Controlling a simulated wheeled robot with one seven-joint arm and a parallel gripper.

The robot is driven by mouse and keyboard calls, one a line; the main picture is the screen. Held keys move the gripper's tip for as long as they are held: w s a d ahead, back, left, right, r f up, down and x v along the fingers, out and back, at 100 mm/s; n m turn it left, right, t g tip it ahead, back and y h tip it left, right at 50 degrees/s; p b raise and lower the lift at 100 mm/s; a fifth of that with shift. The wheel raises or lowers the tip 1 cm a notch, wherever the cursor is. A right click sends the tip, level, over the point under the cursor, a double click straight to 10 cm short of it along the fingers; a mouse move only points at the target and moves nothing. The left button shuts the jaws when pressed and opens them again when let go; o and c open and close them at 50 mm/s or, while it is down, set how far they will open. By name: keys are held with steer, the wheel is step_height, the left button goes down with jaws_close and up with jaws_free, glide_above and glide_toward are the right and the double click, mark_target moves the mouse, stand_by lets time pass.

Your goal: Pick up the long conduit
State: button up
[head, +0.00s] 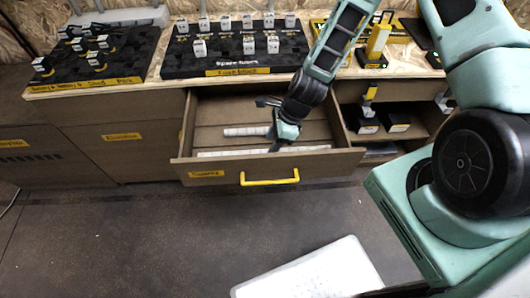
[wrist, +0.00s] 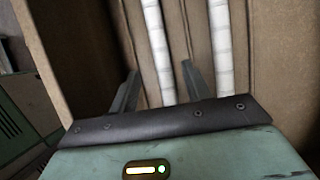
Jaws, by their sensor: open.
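The long conduit (head: 232,153) is a white ribbed tube lying in the open drawer, along its front panel. A shorter white conduit (head: 247,131) lies behind it. My gripper (head: 278,138) is inside the drawer's outline, over the long conduit's middle, and hides part of it. In the wrist view my gripper (wrist: 160,68) is open and empty. The tube nearer the drawer front, the long conduit (wrist: 158,45), runs between the two fingers in the picture; the other tube (wrist: 221,45) runs outside the right finger. How far the fingertips are above the tube I cannot tell.
The drawer (head: 222,172) has a yellow handle (head: 270,178) and walls close around my gripper. Black trays with small parts (head: 235,55) stand on the worktop above. Open shelves (head: 385,118) are to the right.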

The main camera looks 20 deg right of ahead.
mark_target(266, 150)
steer(key=x, duration=0.4)
steer(key=shift+w+f, duration=0.15)
steer(key=shift+f, duration=0.25)
jaws_close()
steer(key=shift+r, duration=0.1)
